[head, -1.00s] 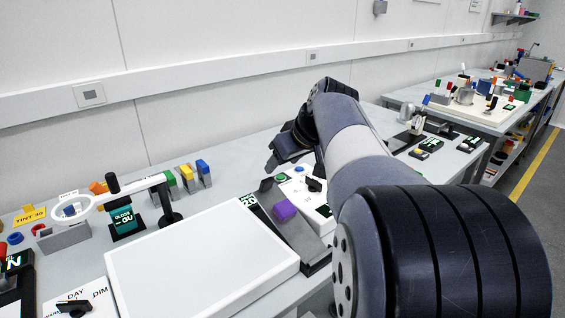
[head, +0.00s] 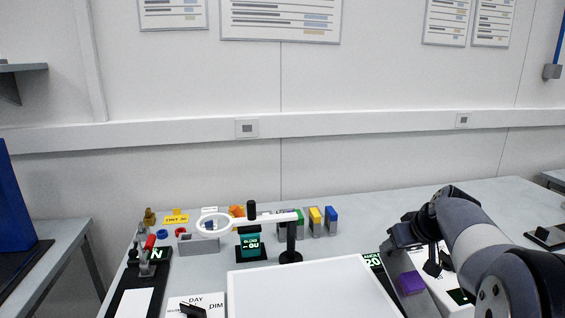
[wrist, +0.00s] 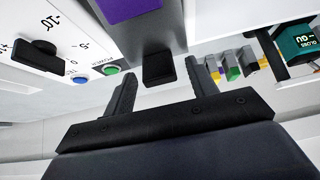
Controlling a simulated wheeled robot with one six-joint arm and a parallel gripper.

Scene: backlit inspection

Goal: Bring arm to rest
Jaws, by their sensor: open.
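My arm reaches in from the lower right of the head view, bent over the right side of the bench. My gripper (head: 402,236) hangs above the bench at the right of the white light panel (head: 310,285). In the wrist view my gripper (wrist: 160,85) shows two dark fingers apart with nothing held between them. A grey device with a purple block (head: 411,283) on it lies below the gripper; the purple block also shows at the top of the wrist view (wrist: 135,8).
A ring magnifier (head: 215,224) on a stand (head: 290,245) rises behind the light panel. A control plate with a green button (wrist: 111,70) lies close to the gripper. The wall is behind.

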